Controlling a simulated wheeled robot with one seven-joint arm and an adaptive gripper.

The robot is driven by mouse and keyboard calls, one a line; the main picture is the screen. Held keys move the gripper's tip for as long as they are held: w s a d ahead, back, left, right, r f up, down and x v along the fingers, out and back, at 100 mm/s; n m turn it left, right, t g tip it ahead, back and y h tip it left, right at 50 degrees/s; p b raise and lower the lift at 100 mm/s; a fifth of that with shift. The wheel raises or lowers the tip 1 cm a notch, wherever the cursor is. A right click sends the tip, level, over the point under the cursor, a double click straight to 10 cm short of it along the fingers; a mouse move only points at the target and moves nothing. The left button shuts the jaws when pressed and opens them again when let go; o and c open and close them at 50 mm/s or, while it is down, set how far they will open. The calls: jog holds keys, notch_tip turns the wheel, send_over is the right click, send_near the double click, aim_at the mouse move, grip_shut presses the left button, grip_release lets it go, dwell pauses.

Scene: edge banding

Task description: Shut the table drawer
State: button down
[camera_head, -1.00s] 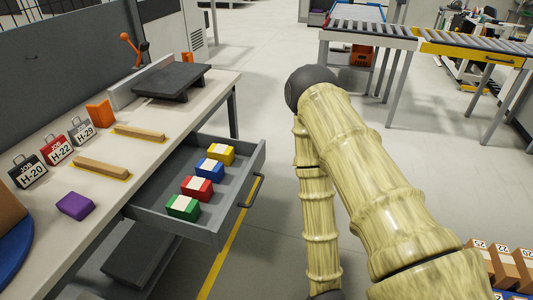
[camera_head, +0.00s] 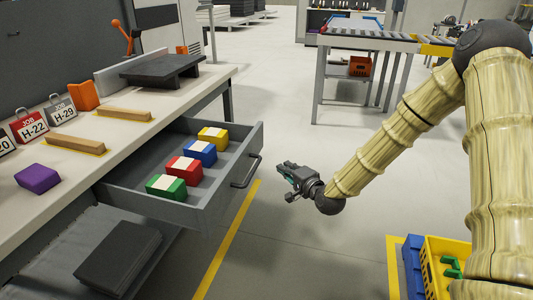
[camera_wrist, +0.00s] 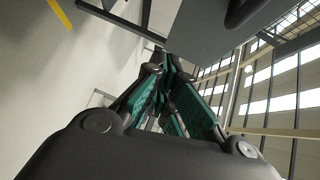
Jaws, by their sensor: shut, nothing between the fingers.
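The grey table drawer (camera_head: 218,201) is pulled out from under the workbench (camera_head: 115,140). A green, a red, a blue and a yellow block, each with a pale band, lie inside it. Its dark bar handle (camera_head: 247,172) is on the front face. My gripper (camera_head: 284,170) is shut and empty, a short way right of the handle and apart from it. In the wrist view my gripper's fingers (camera_wrist: 168,72) come together, with the drawer front (camera_wrist: 205,30) and part of the dark handle (camera_wrist: 243,12) above them.
On the bench are a purple block (camera_head: 38,178), wooden strips (camera_head: 75,144), job-tagged holders (camera_head: 30,127) and a dark raised plate (camera_head: 162,69). A yellow bin (camera_head: 436,252) stands on the floor at lower right. The floor before the drawer is clear.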

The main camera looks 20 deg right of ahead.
notch_tip(320, 180, up, 4)
jog(key=w+d+f+m+t+b, duration=0.1)
jog(key=w+d+m+t, duration=0.1)
jog(key=d, duration=0.1)
jog(key=w+a+b, duration=0.1)
jog(key=w+a, duration=0.1)
jog(key=w, duration=0.4)
jog(key=w+a+b, duration=0.1)
jog(key=w+a, duration=0.2)
jog(key=w, duration=0.3)
jog(key=shift+w+a+r, duration=0.25)
jog(key=shift+a+r, duration=0.05)
jog(key=shift+r, duration=0.1)
